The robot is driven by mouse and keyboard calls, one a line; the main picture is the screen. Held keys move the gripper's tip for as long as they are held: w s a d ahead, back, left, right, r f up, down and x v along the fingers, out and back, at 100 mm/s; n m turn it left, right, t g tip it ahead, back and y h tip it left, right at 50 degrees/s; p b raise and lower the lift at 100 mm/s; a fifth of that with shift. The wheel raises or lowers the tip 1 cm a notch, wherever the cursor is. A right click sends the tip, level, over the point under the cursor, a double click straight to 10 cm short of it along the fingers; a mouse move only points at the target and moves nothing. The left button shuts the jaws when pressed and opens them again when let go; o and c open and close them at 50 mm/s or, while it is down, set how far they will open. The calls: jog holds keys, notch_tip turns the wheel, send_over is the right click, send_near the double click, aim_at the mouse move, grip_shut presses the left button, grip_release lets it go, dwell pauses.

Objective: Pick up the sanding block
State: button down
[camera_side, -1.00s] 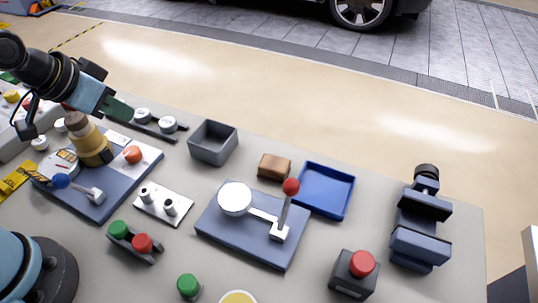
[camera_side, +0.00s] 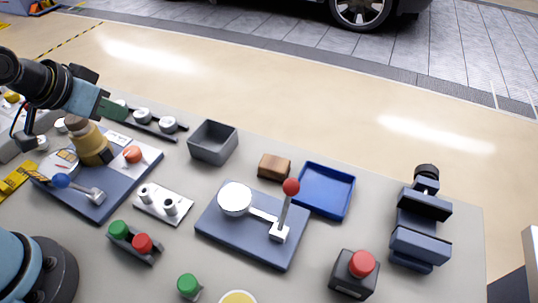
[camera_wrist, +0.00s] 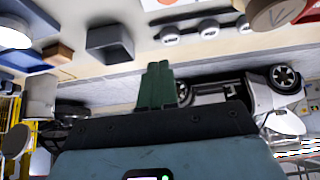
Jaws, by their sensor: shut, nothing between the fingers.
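The sanding block is a small brown block (camera_side: 274,167) on the grey table in the side view, just left of the blue tray (camera_side: 325,190). It also shows in the wrist view as a brown block (camera_wrist: 58,54) at the upper left. My gripper (camera_side: 120,109) is at the left of the table, well away from the block, beside a row of grey knobs. In the wrist view my gripper's green fingers (camera_wrist: 157,72) are together with nothing between them.
A grey open bin (camera_side: 213,143) stands between my gripper and the block. A blue plate with a red-knobbed lever (camera_side: 291,187) stands in front of the block. A dark vise (camera_side: 420,225) and a red button box (camera_side: 354,273) are at the right.

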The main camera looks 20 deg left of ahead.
dwell(0.3)
jog(key=shift+c, duration=2)
grip_release()
jog(key=shift+w, duration=0.1)
jog(key=w+d+r+g, duration=0.2)
jog(key=w+d+r, duration=0.1)
jog(key=w+d, duration=0.15)
jog(key=n+g, duration=0.1)
jog(key=g, duration=0.4)
send_over(274, 163)
notch_tip(274, 163, down, 5)
notch_tip(274, 163, down, 12)
jog(key=shift+r, duration=0.15)
